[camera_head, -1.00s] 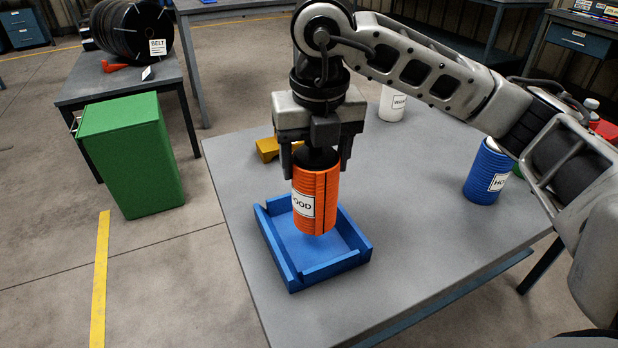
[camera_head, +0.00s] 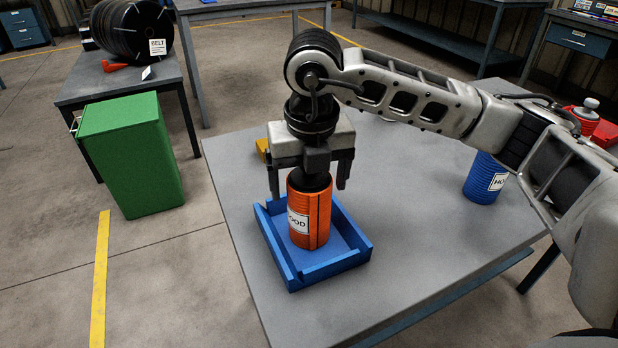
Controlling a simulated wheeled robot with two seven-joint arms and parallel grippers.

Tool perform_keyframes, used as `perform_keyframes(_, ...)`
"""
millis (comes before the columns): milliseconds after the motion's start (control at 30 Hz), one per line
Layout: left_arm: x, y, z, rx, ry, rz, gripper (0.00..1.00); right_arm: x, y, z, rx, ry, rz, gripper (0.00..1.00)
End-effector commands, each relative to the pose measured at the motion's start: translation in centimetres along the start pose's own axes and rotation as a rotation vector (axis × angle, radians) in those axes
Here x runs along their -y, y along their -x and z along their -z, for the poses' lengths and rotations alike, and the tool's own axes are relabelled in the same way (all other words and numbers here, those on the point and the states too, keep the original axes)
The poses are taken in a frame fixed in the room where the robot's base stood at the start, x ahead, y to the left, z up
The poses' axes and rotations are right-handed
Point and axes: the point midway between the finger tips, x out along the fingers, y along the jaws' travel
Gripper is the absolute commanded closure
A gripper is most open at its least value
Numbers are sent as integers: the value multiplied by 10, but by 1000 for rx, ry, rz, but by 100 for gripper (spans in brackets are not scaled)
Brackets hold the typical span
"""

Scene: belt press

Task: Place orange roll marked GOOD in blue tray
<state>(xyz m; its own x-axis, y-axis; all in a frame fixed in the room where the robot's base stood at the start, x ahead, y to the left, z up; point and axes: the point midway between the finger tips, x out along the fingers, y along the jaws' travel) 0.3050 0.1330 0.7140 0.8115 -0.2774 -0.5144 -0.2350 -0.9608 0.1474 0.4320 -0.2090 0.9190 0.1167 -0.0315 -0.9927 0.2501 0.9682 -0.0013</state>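The orange roll (camera_head: 316,216) stands upright inside the blue tray (camera_head: 332,268), toward its back part. Its white label shows "OOD"; the first letter is cut off by the curve. My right gripper (camera_head: 308,190) is over the roll with its two fingers apart, one on each side of the roll's top, and gaps show between fingers and roll. The roll's dark top is partly hidden under the gripper. My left gripper is not in view.
A blue roll (camera_head: 482,180) with a partly hidden label stands at the table's right, beside my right arm. A yellow object (camera_head: 262,149) lies behind the tray. A green bin (camera_head: 132,155) stands on the floor at left. The grey table (camera_head: 420,240) is clear right of the tray.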

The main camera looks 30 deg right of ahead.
Motion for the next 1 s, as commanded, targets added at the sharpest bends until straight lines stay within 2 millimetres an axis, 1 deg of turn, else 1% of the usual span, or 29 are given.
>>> perform_keyframes(167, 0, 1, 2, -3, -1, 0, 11, 0, 1, 0, 0, 0, 0, 14)
perform_keyframes(267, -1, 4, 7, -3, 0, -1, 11, 0, 7, -1, 0, 0, -1, 14)
perform_keyframes(333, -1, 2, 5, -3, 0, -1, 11, -1, 14, -1, 2, 0, -2, 14)
perform_keyframes(467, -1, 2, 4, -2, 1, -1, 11, -1, 40, -1, 4, 2, -3, 14)
perform_keyframes(500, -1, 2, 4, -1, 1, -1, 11, -1, 49, -2, 6, 1, -4, 14)
perform_keyframes(700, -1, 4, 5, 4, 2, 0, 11, 0, 93, -1, 5, 1, -2, 14)
perform_keyframes(833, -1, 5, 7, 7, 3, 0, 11, 0, 113, -1, 3, 0, -1, 14)
perform_keyframes(1000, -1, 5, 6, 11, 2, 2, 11, 0, 123, -1, 0, 0, 0, 14)
